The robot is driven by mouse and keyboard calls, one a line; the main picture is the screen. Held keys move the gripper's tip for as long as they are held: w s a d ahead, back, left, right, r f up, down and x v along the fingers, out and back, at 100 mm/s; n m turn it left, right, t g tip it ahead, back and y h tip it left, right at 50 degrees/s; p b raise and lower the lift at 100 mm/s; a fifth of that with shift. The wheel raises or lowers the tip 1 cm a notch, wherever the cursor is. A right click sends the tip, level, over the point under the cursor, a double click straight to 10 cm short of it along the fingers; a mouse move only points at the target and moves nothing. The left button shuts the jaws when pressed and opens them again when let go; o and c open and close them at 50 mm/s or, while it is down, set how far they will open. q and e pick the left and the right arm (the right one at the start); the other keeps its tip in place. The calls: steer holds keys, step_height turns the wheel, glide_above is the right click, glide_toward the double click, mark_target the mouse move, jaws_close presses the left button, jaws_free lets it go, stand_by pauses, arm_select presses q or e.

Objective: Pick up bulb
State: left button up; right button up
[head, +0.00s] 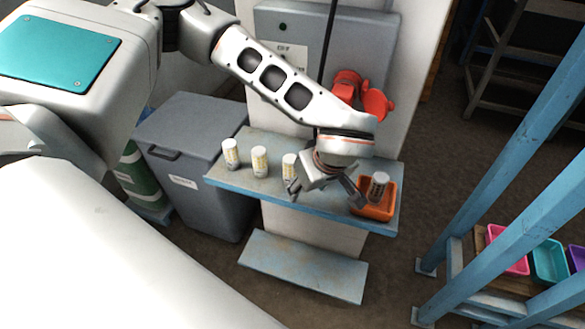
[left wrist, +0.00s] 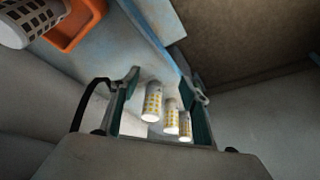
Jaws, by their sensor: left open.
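Three bulbs, white cylinders with yellow dots, stand in a row on a light-blue shelf (head: 330,205): a left bulb (head: 230,154), a middle bulb (head: 260,161) and a right bulb (head: 289,166). A fourth bulb (head: 378,186), with dark patches, is in an orange tray (head: 372,212) at the shelf's right end; it also shows at the wrist view's top left (left wrist: 30,22). My left gripper (head: 325,192) is open and empty above the shelf, between the right bulb and the tray. In the left wrist view the three bulbs appear between its fingers, the nearest one (left wrist: 152,103) apart from them.
A grey bin (head: 195,165) stands left of the shelf. A grey wall box (head: 275,30) and red fittings (head: 347,85) are behind my arm. A blue-framed rack (head: 500,200) with pink (head: 508,262) and teal trays (head: 549,262) stands at right. A lower blue ledge (head: 303,266) lies below.

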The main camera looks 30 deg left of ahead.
mark_target(292, 161)
arm_select(q)
steer(key=w+a, duration=0.1)
steer(key=a, duration=0.1)
steer(key=w+a, duration=0.1)
steer(key=a, duration=0.1)
steer(key=shift+w+a+p, duration=0.1)
steer(key=shift+w+p, duration=0.2)
steer(key=shift+p, duration=0.05)
steer(key=w+a, duration=0.2)
steer(key=a, duration=0.1)
steer(key=shift+a+p, duration=0.15)
steer(key=shift+p, duration=0.2)
steer(key=x, duration=0.2)
steer(key=shift+f, duration=0.3)
steer(key=shift+w+a+f, duration=0.1)
steer(key=shift+f, duration=0.15)
steer(key=c, duration=1.2)
